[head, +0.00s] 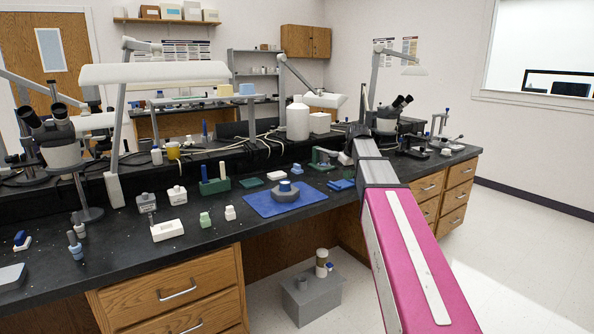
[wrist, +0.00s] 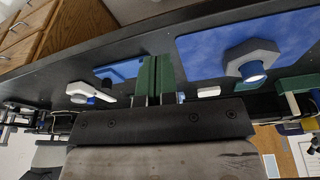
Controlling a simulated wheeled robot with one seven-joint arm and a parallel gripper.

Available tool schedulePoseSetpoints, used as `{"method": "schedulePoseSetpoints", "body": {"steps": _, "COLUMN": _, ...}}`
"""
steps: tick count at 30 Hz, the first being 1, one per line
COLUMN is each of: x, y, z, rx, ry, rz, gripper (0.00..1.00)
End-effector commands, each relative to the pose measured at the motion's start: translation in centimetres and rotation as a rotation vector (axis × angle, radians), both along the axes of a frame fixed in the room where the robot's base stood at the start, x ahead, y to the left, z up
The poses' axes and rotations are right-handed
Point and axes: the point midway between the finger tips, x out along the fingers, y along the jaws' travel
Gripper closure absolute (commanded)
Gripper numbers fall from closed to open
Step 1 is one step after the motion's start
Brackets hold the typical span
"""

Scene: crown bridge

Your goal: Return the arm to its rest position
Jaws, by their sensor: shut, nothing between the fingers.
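My gripper (wrist: 157,62) shows in the wrist view, its two green fingers side by side and shut, with nothing held. It sits over the dark benchtop (wrist: 110,45), between a small blue tray (wrist: 120,70) and a larger blue mat (wrist: 204,45). In the head view my magenta arm (head: 408,250) reaches from the lower right up to the bench, with a grey section (head: 376,171) at its far end. My gripper is hidden there behind the arm.
A grey hexagonal piece (head: 289,194) stands on the blue mat (head: 262,204). A green stand (head: 322,158) and blue tray (head: 341,185) lie left of my arm. Microscopes (head: 388,122) and a lamp (head: 412,66) stand behind. Floor on the right (head: 540,230) is clear.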

Motion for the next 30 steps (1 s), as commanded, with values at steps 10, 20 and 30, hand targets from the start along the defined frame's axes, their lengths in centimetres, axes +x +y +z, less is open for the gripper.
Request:
{"method": "schedulePoseSetpoints", "body": {"steps": 10, "x": -7.6, "y": 0.5, "z": -13.9, "rx": 0.000, "ry": 0.089, "rz": -0.148, "gripper": 1.00}}
{"method": "schedulePoseSetpoints", "body": {"steps": 20, "x": -16.2, "y": 0.7, "z": -24.4, "rx": -0.011, "ry": 0.165, "rz": -0.288, "gripper": 1.00}}
{"method": "schedulePoseSetpoints", "body": {"steps": 30, "x": -24.9, "y": 0.8, "z": -31.8, "rx": -0.031, "ry": 0.226, "rz": -0.409, "gripper": 1.00}}
